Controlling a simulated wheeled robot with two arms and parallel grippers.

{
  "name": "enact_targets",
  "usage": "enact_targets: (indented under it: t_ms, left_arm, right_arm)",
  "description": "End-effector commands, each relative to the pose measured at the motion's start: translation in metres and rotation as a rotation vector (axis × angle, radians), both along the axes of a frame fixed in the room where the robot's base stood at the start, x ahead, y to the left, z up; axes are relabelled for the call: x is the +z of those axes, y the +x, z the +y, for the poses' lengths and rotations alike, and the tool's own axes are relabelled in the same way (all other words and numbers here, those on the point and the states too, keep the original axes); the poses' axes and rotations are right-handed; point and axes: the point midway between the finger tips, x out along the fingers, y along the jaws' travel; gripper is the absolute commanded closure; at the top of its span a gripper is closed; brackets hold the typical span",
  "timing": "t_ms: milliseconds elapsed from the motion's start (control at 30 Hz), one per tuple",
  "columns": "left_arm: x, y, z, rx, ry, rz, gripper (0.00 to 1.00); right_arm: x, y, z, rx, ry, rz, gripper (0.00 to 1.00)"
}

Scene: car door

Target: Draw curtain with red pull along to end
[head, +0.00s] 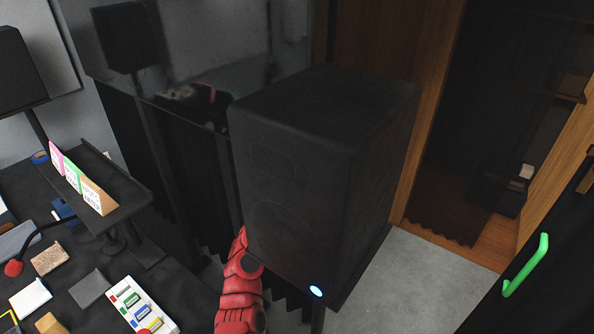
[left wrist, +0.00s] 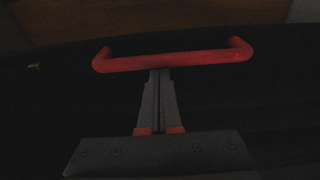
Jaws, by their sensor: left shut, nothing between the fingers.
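The red pull (left wrist: 172,61) is a bar handle lying across the upper middle of the left wrist view. A very dark surface, apparently the curtain (left wrist: 250,100), lies behind it. My left gripper (left wrist: 160,73) is shut and empty, its fingertips at the middle of the bar's lower edge. I cannot tell whether they touch it. In the head view my red left arm (head: 240,290) reaches up behind the black speaker, which hides the gripper and the red pull. My right gripper is not in view.
The large black speaker (head: 300,170) blocks the centre. A green handle (head: 526,265) sits on a dark panel at the right. A cluttered desk (head: 95,270) with a small shelf (head: 125,190) is at the left. Grey floor (head: 400,280) is clear at the lower right.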

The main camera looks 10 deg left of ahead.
Motion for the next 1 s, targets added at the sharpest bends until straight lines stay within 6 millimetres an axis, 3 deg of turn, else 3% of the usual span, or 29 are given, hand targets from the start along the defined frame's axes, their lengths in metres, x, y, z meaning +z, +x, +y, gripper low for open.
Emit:
enact_targets:
  t_ms: [300,700,1000]
  left_arm:
    - [0.0,-0.001,-0.003,-0.002,0.0,0.0,1.0]
    - [0.002,-0.031,-0.079,-0.005,-0.003,0.001,1.0]
    - [-0.001,-0.035,-0.086,-0.002,0.001,0.001,1.0]
  right_arm:
    - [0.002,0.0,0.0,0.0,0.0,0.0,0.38]
    - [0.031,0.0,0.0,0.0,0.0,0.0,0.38]
    - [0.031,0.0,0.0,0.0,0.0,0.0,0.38]
